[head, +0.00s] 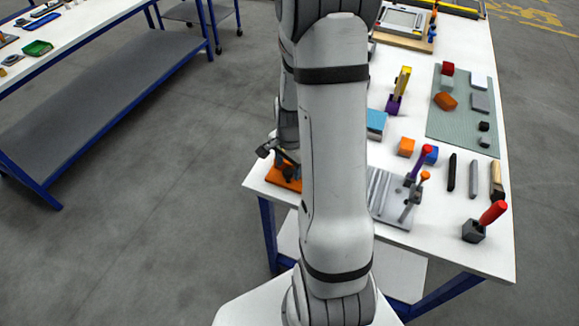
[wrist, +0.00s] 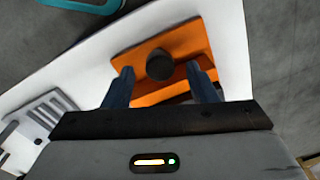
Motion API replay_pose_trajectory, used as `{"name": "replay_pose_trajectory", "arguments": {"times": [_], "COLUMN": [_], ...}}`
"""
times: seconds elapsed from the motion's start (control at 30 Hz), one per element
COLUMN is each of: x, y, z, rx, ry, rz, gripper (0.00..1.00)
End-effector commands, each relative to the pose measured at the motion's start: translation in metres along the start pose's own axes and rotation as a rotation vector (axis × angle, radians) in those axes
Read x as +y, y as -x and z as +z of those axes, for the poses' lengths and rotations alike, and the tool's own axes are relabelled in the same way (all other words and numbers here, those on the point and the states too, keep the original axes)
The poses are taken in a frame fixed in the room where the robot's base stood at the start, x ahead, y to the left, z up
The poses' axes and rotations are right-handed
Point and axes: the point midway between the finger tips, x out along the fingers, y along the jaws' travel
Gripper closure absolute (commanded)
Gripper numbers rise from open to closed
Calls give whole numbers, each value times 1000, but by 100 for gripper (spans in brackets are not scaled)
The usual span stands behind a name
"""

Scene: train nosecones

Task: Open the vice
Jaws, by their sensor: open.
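The vice appears to be the orange block-like object (wrist: 185,50) on the white table, with a dark round knob (wrist: 160,65) facing the wrist camera. In the head view its orange part (head: 284,176) shows at the table's near left corner, partly hidden by my arm. My gripper (wrist: 160,70) is open, with one blue-grey finger on each side of the knob in the picture. I cannot tell whether the fingers touch it. In the head view my arm hides most of the gripper. How far the vice's jaws stand apart is not clear.
A grey slotted plate with a toggle clamp (head: 390,196) stands right of my arm; its slots show in the wrist view (wrist: 45,112). The table's edge is close to the vice.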

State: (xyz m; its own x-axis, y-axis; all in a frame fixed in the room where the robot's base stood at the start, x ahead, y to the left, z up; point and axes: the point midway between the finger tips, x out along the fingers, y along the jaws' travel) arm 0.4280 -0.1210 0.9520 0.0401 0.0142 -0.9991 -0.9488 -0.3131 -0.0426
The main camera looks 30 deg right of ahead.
Motion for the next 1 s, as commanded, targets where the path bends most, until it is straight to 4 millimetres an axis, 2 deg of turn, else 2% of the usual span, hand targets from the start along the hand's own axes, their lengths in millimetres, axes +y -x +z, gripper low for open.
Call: {"name": "replay_pose_trajectory", "arguments": {"times": [0.2,0.53,1.0], "x": [0,0,0], "y": [-18,-20,-20], "z": [0,0,-1], "rx": [-1,1,1], "ry": [0,0,-1], "rz": [1,-1,-2], "gripper": [48,49,87]}}
